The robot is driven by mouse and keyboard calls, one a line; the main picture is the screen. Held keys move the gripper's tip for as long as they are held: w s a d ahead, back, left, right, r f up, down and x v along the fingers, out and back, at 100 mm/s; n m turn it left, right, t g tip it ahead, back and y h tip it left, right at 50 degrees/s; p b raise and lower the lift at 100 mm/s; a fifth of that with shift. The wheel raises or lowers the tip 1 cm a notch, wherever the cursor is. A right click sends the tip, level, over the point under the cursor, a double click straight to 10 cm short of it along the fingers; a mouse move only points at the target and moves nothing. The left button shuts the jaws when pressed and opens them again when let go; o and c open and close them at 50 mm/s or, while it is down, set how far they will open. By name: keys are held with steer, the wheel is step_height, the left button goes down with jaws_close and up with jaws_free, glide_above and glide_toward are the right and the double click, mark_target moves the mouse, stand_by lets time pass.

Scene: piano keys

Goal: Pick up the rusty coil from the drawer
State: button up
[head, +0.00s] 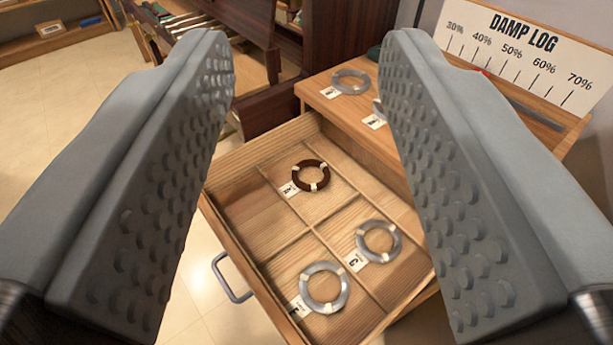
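The rusty coil (311,176) is a dark brown ring with pale ties, lying in a back compartment of the open wooden drawer (236,247). A small white tag lies at its left side. Two silver coils lie nearer in the same drawer, one at the front (324,288) and one to the right (379,242), each with a tag. My gripper (305,60) is open and empty, its two grey studded fingers wide apart at the left and right. The rusty coil shows between the fingers, and nothing touches it.
A wooden top (328,95) behind the drawer bears another silver coil (351,80) and a partly hidden one. A "DAMP LOG" board (524,58) stands at the upper right. A dark wooden piano case (350,35) stands behind. Tiled floor (55,110) is open at the left.

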steer(key=w+a+f+g, duration=0.1)
steer(key=w+f+g, duration=0.2)
steer(key=w+f, duration=0.35)
steer(key=w+a+f+g, duration=0.1)
steer(key=w+f+g, duration=0.2)
steer(key=w, duration=0.6)
steer(key=m+g, duration=0.1)
steer(key=g, duration=0.6)
glide_toward(294, 173)
steer(key=shift+h, duration=0.3)
steer(key=x, duration=0.8)
steer(key=shift+a+f, duration=0.1)
steer(key=shift+a, duration=0.1)
jaws_close()
